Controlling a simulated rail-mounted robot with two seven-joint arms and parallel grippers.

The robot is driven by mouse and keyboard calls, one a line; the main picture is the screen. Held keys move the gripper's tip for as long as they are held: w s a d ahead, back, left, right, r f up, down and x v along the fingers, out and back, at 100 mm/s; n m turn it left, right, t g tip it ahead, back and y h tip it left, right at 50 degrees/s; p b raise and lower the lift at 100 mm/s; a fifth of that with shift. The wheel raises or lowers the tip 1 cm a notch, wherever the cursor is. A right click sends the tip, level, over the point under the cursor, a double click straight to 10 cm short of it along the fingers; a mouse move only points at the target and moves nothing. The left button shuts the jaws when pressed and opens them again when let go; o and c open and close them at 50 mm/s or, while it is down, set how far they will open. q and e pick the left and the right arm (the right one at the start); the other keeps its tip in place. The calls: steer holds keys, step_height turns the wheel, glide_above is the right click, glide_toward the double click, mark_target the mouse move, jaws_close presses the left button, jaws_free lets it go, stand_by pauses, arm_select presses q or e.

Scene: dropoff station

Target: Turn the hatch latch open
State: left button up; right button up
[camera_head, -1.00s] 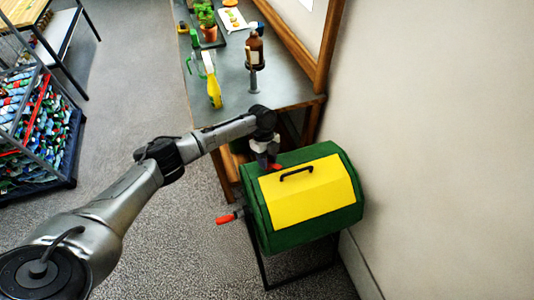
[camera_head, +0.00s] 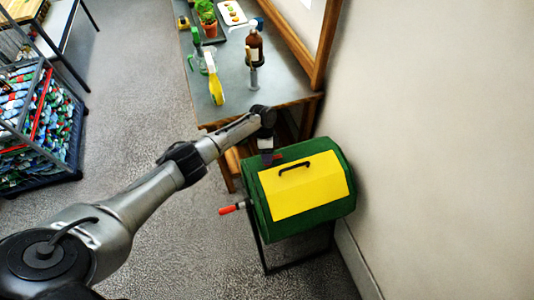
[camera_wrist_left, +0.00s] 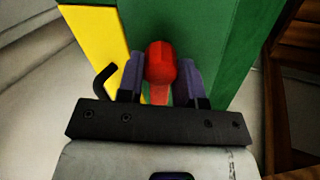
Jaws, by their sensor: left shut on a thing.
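The hatch is a yellow panel (camera_head: 304,198) with a black bar handle (camera_head: 295,167), lying closed on a green drum (camera_head: 335,160). The red latch (camera_head: 279,157) sits at the drum's upper left, beside the hatch. In the left wrist view the red latch (camera_wrist_left: 160,65) stands between the two purple-grey fingers against the green surface. My left gripper (camera_head: 268,159) is shut on it, and its fingers hide part of it. The left gripper also shows in the left wrist view (camera_wrist_left: 160,82). My right gripper is not in view.
A red-gripped crank (camera_head: 232,208) sticks out from the drum's left side. A grey table (camera_head: 235,65) with bottles and a plant stands behind. A wall is close on the right. A cage of bottles (camera_head: 35,120) is at the left; the floor between is free.

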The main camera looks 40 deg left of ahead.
arm_select(q)
steer(key=shift+n, duration=0.6)
steer(key=o, duration=0.9)
steer(key=shift+a, duration=0.1)
steer(key=shift+v, duration=6.9)
steer(key=shift+n, duration=0.4)
